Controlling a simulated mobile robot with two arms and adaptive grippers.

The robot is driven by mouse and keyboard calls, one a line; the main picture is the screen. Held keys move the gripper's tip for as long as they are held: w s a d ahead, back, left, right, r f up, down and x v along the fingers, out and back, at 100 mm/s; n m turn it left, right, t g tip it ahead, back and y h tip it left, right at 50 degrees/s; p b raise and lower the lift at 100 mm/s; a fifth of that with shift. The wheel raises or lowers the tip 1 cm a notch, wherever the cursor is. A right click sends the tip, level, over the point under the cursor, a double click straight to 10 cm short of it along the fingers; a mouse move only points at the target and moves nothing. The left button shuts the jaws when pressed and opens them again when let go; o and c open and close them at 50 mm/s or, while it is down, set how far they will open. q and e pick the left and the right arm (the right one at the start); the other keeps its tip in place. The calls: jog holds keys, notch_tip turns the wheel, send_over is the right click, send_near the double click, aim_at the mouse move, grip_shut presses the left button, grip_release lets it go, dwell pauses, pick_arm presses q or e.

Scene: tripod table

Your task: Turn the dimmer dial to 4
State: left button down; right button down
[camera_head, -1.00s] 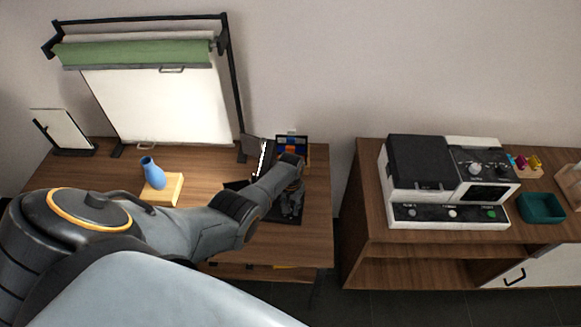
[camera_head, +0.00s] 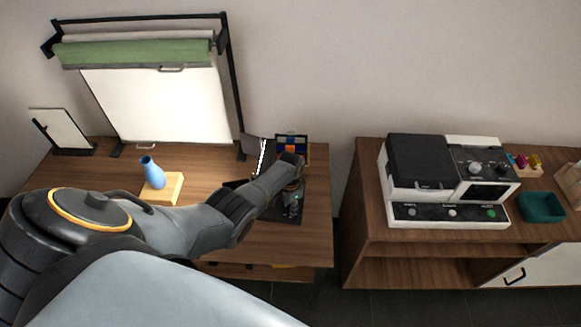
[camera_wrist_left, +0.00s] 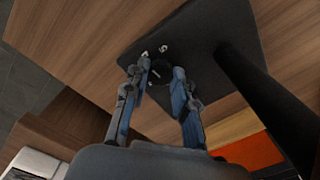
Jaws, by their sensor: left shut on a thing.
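The dimmer dial (camera_wrist_left: 158,72) is a small dark round knob on a black plate (camera_wrist_left: 212,28). White marks stand on the plate beside it; one looks like a 5, but the setting is too small to read surely. My left gripper (camera_wrist_left: 160,76) has its two fingers on either side of the dial and is shut on it. In the head view my left gripper (camera_head: 293,204) points down over the black plate (camera_head: 288,217) at the right end of the wooden table; the dial is hidden there. My right gripper is in neither view.
A dark post (camera_wrist_left: 262,95) rises from the plate close to my fingers. A blue vase (camera_head: 151,173) on a wooden block, a white backdrop (camera_head: 160,105) and a colour chart (camera_head: 291,144) stand on the table (camera_head: 265,243). A gap separates it from the right cabinet (camera_head: 405,246).

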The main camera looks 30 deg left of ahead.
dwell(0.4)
pick_arm(q)
jog(key=c, duration=1.1)
grip_release()
jog(key=shift+o, duration=0.2)
jog(key=shift+r, duration=0.55)
notch_tip(320, 180, up, 11)
jog(key=shift+f, duration=0.1)
